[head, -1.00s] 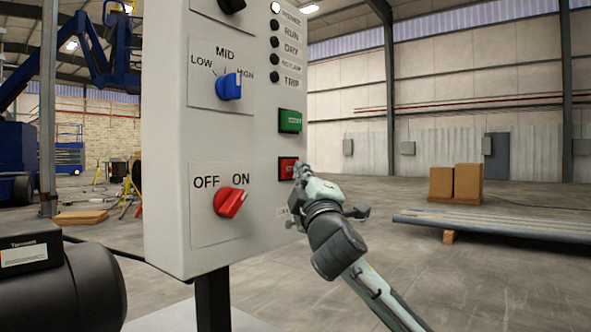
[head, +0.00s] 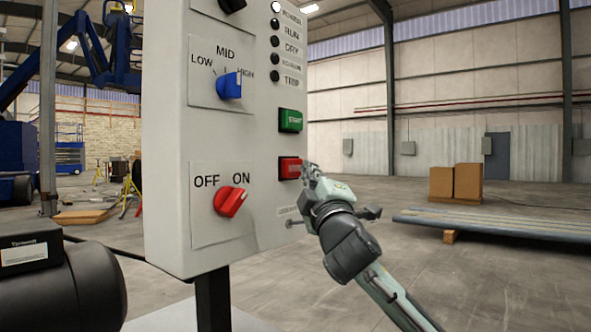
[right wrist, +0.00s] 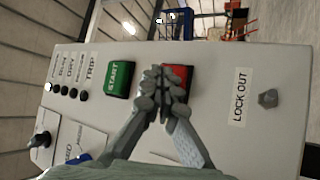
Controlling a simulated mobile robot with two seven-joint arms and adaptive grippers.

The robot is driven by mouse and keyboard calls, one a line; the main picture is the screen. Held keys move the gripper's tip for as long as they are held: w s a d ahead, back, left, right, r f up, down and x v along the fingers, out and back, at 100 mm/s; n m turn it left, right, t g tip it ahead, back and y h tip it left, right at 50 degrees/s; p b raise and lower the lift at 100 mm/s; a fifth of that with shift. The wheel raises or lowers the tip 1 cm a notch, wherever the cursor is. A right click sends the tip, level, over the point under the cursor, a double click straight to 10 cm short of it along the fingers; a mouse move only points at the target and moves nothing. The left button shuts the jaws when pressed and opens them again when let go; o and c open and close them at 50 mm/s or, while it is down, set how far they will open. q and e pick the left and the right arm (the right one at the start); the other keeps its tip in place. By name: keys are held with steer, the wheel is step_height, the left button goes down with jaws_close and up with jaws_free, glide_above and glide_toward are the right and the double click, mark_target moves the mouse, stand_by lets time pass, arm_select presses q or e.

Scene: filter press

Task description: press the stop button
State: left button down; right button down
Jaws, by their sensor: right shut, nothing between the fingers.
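The red stop button (head: 290,168) is on the right side of the grey control panel (head: 270,215), below the green start button (head: 290,121). My right gripper (head: 307,170) is shut and empty, just right of the stop button in the head view. In the right wrist view its closed fingertips (right wrist: 165,85) overlap the left part of the stop button (right wrist: 178,78). The green start button (right wrist: 118,79) is to their left there. I cannot tell whether the fingertips touch the red button. My left gripper is not in view.
A red OFF/ON knob (head: 230,201) and a blue speed knob (head: 229,86) sit left of the buttons. A lock-out fitting (right wrist: 268,98) protrudes from the panel. The floor right of the panel is open up to boxes (head: 455,182) and stacked pipes (head: 500,225).

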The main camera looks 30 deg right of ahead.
steer(key=shift+s+d+b, duration=0.1)
steer(key=shift+s+d, duration=0.25)
steer(key=shift+s, duration=0.4)
steer(key=shift+s+d+b, duration=0.15)
steer(key=shift+s+d, duration=0.15)
steer(key=shift+s, duration=0.5)
steer(key=shift+s+d+b, duration=0.1)
steer(key=shift+s+d, duration=0.25)
steer(key=shift+s, duration=0.4)
